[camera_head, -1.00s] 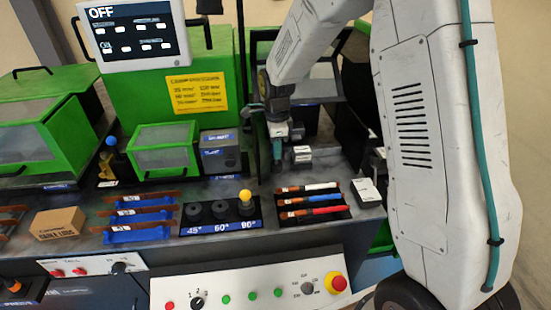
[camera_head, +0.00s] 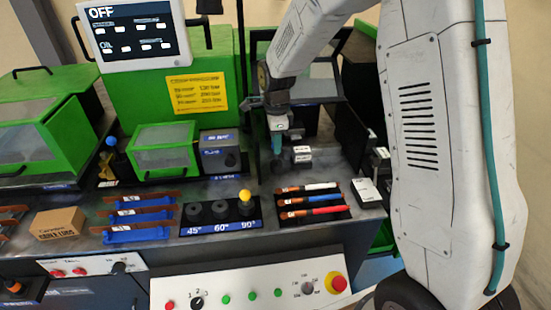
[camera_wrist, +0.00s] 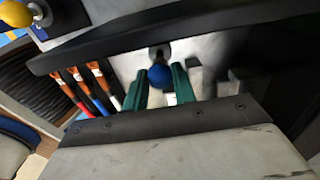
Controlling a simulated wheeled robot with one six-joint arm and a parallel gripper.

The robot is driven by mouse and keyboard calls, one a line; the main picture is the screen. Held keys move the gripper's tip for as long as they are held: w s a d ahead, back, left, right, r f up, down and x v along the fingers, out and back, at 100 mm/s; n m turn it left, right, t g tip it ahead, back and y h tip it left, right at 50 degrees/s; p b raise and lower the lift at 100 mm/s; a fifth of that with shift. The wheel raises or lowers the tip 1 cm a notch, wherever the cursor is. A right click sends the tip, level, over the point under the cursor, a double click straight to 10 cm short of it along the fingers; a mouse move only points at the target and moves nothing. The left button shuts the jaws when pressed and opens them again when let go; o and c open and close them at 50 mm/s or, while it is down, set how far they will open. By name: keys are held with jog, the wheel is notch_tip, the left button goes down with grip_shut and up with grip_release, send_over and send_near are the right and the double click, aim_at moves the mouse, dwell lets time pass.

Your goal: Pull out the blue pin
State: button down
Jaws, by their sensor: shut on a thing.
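The blue pin's round head (camera_wrist: 159,75) shows between my gripper's two green fingers in the wrist view. My gripper (camera_wrist: 158,88) is shut on it. In the head view my gripper (camera_head: 277,150) points down over the dark work area right of centre, beside small white blocks (camera_head: 302,154). The pin is too small and hidden there to make out, and I cannot tell whether its lower end is still in a hole.
A yellow-knobbed pin (camera_head: 245,196) stands at the 90° position of the angle block (camera_head: 215,229). Pens or tools with white, blue and red handles (camera_head: 312,199) lie in front of my gripper. A dark bar (camera_wrist: 110,48) crosses the wrist view. A red stop button (camera_head: 338,284) is on the front panel.

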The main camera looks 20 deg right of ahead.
jog(key=shift+r, duration=2.4)
